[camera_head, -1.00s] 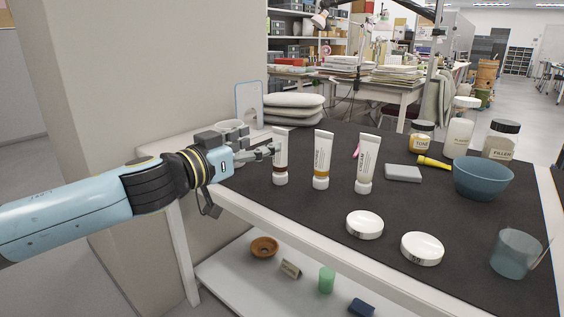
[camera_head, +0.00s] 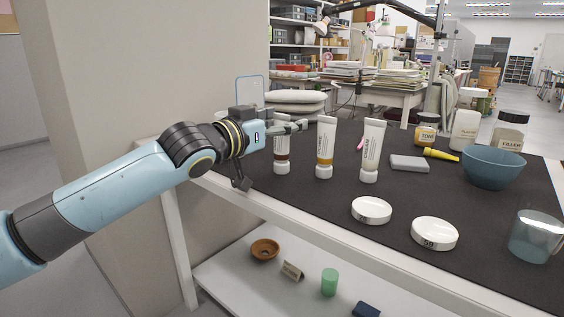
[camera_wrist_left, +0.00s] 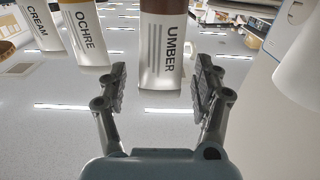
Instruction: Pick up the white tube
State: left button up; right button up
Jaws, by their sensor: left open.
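Three white tubes stand upright on their caps on the dark mat. The cream tube (camera_head: 372,146) is on the right, plain white with a white cap; it also shows in the left wrist view (camera_wrist_left: 40,28). The ochre tube (camera_head: 325,140) stands in the middle, with an ochre band. The umber tube (camera_head: 282,157), with a brown band, stands on the left. My left gripper (camera_head: 298,125) is open at the height of the umber tube's upper end, partly covering it. In the left wrist view, the open fingers (camera_wrist_left: 160,72) flank the umber tube's flat end (camera_wrist_left: 160,60).
Two white round lids (camera_head: 371,210) are in front. A clear cup (camera_head: 536,237) stands at the front right. Bare mat lies before the tubes.

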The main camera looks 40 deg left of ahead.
pick_arm(q)
jog(key=shift+r, duration=0.1)
grip_shut()
dwell(0.3)
dwell(0.7)
